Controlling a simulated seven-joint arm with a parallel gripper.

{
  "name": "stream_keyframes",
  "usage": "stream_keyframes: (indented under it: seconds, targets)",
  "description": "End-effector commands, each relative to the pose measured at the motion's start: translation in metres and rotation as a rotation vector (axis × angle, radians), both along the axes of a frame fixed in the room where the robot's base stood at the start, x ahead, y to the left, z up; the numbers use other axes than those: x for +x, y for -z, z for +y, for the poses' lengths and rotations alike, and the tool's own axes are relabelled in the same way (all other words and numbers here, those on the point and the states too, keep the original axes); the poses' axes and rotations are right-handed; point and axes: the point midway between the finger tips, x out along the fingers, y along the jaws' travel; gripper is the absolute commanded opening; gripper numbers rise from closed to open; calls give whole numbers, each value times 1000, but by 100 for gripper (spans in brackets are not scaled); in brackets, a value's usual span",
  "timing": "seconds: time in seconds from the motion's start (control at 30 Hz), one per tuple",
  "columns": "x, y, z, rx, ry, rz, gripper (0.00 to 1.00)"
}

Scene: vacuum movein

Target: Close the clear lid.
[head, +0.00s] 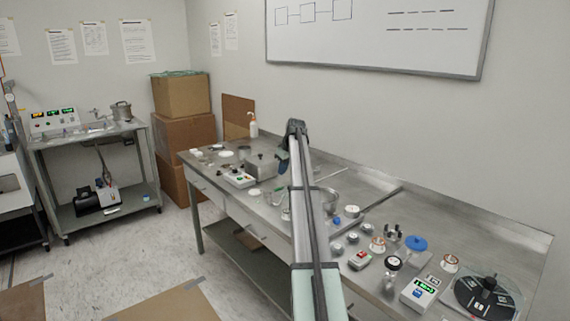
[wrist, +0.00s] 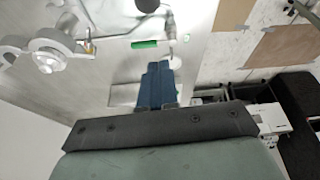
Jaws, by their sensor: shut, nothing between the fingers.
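My gripper (wrist: 159,68) shows in the wrist view as two blue fingers side by side, shut with nothing between them.
Small parts, gauges and a blue disc (head: 416,243) crowd the bench's front right. A black round plate (head: 486,297) lies at its right end. A metal box (head: 262,166) stands beyond the arm. Cardboard boxes (head: 181,97) are stacked at the far end.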

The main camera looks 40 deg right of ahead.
Motion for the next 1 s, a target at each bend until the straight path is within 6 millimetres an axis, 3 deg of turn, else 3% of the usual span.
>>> stream_keyframes:
  seconds: [0.23,0.3,0.5,1.0]
  targets:
    - [15,42,2,2,-1,2,0]
    - [0,42,1,0,2,1,0]
    - [-19,45,-1,0,0,1,0]
    - [-25,46,-3,0,0,1,0]
